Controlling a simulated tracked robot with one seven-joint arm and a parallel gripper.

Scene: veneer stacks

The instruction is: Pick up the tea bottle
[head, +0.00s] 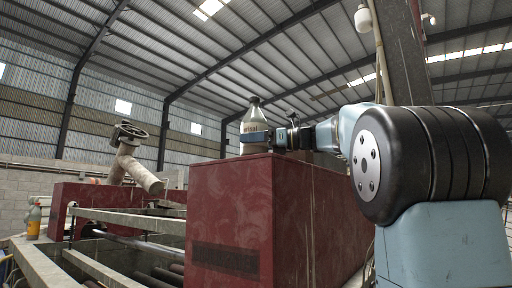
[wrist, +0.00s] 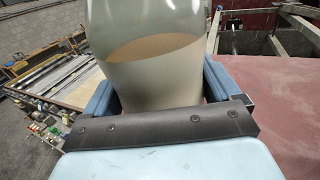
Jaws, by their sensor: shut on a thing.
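The tea bottle (head: 254,121) is a pale bottle with a dark cap and a printed label. In the head view it stands upright at the top of the red machine housing (head: 230,215); I cannot tell whether its base touches the surface. My gripper (head: 262,138) is level with the bottle's lower half and shut on it. In the wrist view the bottle (wrist: 152,55) fills the space between the two blue fingers (wrist: 155,90). Its top is out of that view, and its lower part is hidden behind the dark gripper bar.
Another bottle (head: 34,220) with orange contents stands at the far left. A valve with a handwheel (head: 130,131) rises behind metal rails (head: 110,270). The red top (wrist: 285,110) is bare to the right in the wrist view. A floor with small clutter lies far below at left.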

